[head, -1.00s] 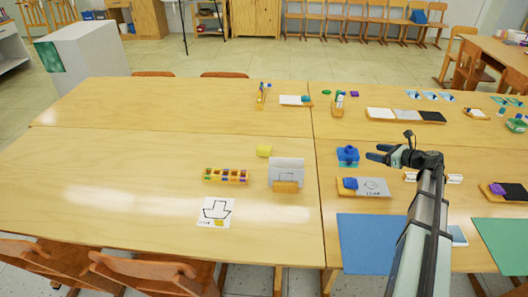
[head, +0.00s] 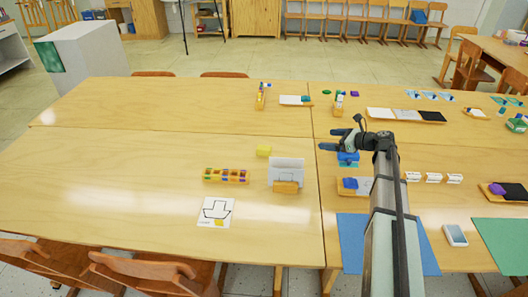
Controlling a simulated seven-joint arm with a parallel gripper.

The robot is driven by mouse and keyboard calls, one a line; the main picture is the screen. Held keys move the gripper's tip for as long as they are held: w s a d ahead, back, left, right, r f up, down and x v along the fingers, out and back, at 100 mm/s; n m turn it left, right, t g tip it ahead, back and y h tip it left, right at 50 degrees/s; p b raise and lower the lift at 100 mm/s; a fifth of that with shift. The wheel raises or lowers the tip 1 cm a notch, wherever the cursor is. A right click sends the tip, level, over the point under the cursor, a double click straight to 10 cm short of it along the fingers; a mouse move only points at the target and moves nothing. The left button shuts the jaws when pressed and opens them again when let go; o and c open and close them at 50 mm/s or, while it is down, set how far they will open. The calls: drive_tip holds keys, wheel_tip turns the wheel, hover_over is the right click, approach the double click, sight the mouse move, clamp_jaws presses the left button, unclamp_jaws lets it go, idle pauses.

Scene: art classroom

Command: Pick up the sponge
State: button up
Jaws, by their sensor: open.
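A small yellow block (head: 264,151), which looks like the sponge, lies on the left front table behind a white card in a wooden holder (head: 286,172). My gripper (head: 329,139) is open and empty, its fingers pointing left. It is to the right of the yellow block and well apart from it, in front of or above a blue object (head: 347,158) that it partly covers.
A tray of coloured pieces (head: 226,176) and a paper with an arrow drawing (head: 215,212) lie left of the holder. A wooden board with a blue block (head: 350,184) is near my arm. The far left tabletop (head: 130,160) is clear.

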drive_tip(key=a+r+n+g+h, duration=0.25)
drive_tip(key=a+n, duration=0.25)
drive_tip(key=a, duration=1.5)
drive_tip(key=a+r+n+g+h, duration=0.1)
drive_tip(key=a+r+n+g, duration=0.4)
drive_tip(key=a, duration=1.4)
drive_tip(key=n+t+h, duration=0.2)
drive_tip(key=n+h, duration=0.6)
drive_tip(key=n, duration=0.4)
approach(264, 147)
drive_tip(key=shift+n, duration=0.3)
drive_tip(key=f, duration=0.4)
drive_tip(key=shift+w+a+f, duration=0.25)
drive_tip(key=shift+a+f, duration=0.15)
drive_tip(key=shift+w+d+f, duration=0.1)
drive_tip(key=shift+w+f, duration=0.05)
drive_tip(key=shift+f, duration=0.75)
drive_tip(key=shift+w+d+f, duration=0.1)
drive_tip(key=shift+d+f, duration=0.05)
drive_tip(key=shift+f, duration=0.7)
drive_tip(key=shift+w+d+f, duration=0.1)
drive_tip(key=shift+w+f, duration=0.05)
drive_tip(key=shift+f, duration=0.75)
drive_tip(key=c, duration=1)
